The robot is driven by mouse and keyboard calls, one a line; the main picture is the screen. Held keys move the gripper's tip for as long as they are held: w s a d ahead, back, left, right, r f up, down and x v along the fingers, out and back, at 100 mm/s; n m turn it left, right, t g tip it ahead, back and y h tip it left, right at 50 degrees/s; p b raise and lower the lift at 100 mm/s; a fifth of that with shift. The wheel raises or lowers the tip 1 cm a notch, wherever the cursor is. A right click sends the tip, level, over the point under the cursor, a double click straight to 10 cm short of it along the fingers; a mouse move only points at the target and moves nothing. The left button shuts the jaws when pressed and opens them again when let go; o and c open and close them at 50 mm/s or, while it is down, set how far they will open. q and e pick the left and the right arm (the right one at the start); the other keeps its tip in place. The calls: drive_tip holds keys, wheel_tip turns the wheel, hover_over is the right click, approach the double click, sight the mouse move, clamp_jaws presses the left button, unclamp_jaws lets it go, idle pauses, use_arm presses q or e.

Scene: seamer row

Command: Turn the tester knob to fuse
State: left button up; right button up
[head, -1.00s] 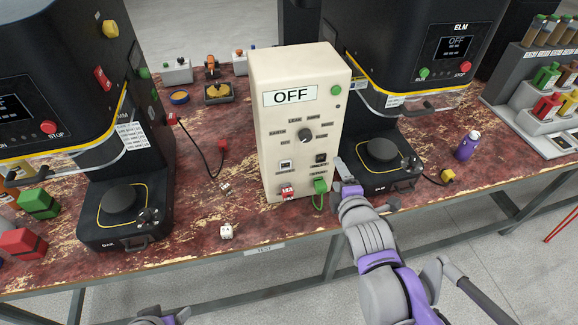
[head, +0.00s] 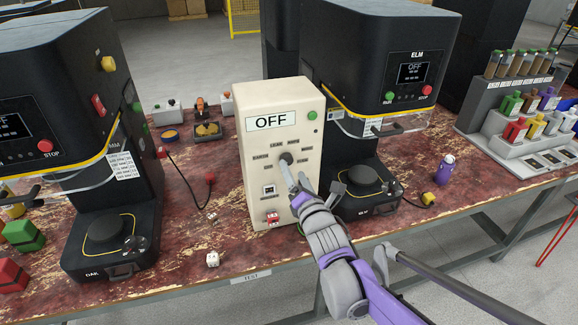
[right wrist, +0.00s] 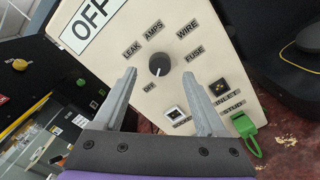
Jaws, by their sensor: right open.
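The tester (head: 262,190) is a cream box with an OFF display (head: 272,121), standing upright between two black seamers. Its dark round knob (head: 286,158) sits mid-face, ringed by small labels. In the right wrist view the knob (right wrist: 160,64) has a pale mark that appears to point down toward the OFF label (right wrist: 149,86). The FUSE label (right wrist: 195,53) is to its right. My right gripper (right wrist: 160,78) is open, with one finger either side of the knob in that view and apparently not touching it. In the head view this gripper (head: 292,178) partly covers the tester's lower right face.
The ELM seamer (head: 372,60) stands close to the tester's right; the OAK seamer (head: 70,110) is left. A white die (head: 212,259) lies in front.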

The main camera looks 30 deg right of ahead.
sight(288, 162)
drive_tip(key=shift+x, duration=2.1)
drive_tip(key=shift+c, duration=0.3)
clamp_jaws()
